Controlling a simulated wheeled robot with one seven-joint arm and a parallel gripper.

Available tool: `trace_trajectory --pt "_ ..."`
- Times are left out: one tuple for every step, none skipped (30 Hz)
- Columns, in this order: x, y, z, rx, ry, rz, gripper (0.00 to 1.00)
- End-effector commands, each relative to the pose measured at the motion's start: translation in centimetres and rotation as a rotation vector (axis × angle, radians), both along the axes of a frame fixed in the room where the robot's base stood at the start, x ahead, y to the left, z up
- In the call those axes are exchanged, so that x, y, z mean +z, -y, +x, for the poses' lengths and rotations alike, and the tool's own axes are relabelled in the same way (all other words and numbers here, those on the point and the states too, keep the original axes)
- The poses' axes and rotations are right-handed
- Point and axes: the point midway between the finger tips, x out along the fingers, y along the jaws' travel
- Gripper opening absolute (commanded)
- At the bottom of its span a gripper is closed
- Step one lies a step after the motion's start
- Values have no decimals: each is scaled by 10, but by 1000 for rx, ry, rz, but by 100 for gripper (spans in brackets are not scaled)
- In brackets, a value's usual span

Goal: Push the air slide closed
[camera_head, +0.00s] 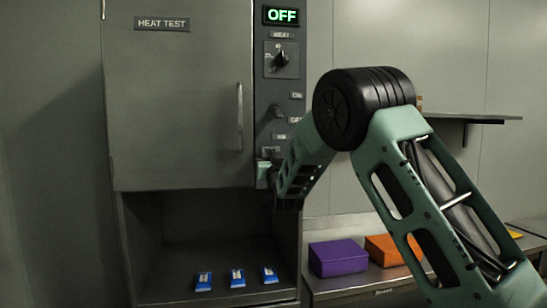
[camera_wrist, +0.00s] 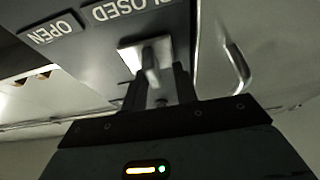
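The air slide shows in the wrist view as a pale metal plate (camera_wrist: 130,56) on a grey panel, beside the labels CLOSED (camera_wrist: 120,9) and OPEN (camera_wrist: 52,33). My gripper (camera_wrist: 160,72) is right at this plate, its dark fingers overlapping the plate's lower part. A small grey piece shows between the fingers; I cannot tell whether they grip it or only touch. In the head view my gripper (camera_head: 268,172) is at the lower part of the control panel (camera_head: 278,95), and my arm hides much of the slide there.
The autoclave door (camera_head: 180,90), labelled HEAT TEST, is shut, with a vertical handle (camera_head: 240,118). The display (camera_head: 281,16) reads OFF. Several blue packets (camera_head: 237,278) lie in the open bay below. A purple box (camera_head: 338,257) and an orange box (camera_head: 385,250) sit on the bench at right.

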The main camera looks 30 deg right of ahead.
Motion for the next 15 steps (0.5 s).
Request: trace_trajectory --pt "0 0 0 0 0 0 35" --pt "0 0 0 -1 0 0 35" --pt "0 1 0 -1 0 0 35" --pt "0 1 0 -2 0 0 35" --pt "0 1 0 -2 -1 0 35" --pt "0 1 0 -2 -1 0 35" --pt "0 2 0 -3 -1 0 35" --pt "-1 2 0 -3 -1 0 35" --pt "-1 2 -1 -3 -1 0 35" --pt "-2 1 -2 -3 -1 0 35" --pt "-3 1 -4 -3 -1 0 35" --pt "-6 0 -7 -3 -3 1 35" --pt "-7 -1 -9 -3 -3 1 35" --pt "-9 -2 -13 -3 -3 1 35" --pt "-12 -3 -19 -4 -2 1 35"
